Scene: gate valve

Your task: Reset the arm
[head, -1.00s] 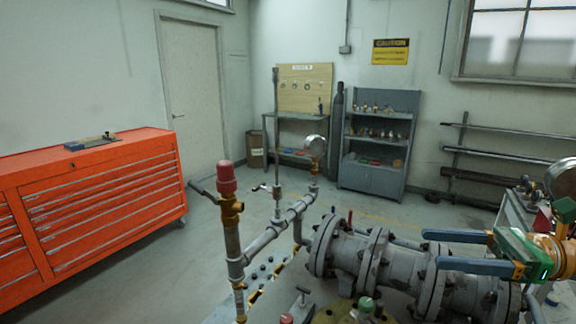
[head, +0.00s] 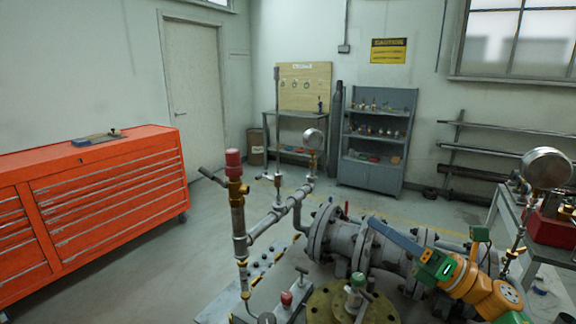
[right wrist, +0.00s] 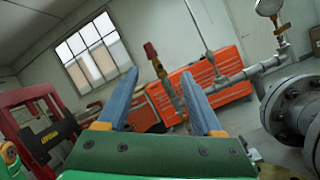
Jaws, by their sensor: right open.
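My right gripper (head: 378,224) is over the grey flanged pipe (head: 343,240), with its blue fingers pointing up and left. One long finger shows clearly in the head view; the other is not clear there. In the right wrist view, both fingers of the gripper (right wrist: 158,74) are spread apart with nothing between them. The red-capped brass valve (right wrist: 155,60) and the orange tool cabinet (right wrist: 240,70) appear beyond the fingers. Whether the gripper touches the pipe cannot be told. My left gripper is not in view.
The red-capped valve (head: 234,170) stands upright left of the flanges. A pressure gauge (head: 546,168) and a red box (head: 552,228) are near a bench at the right. A yellowish round flange (head: 335,305) is in front. Open floor lies beside the orange cabinet (head: 100,195).

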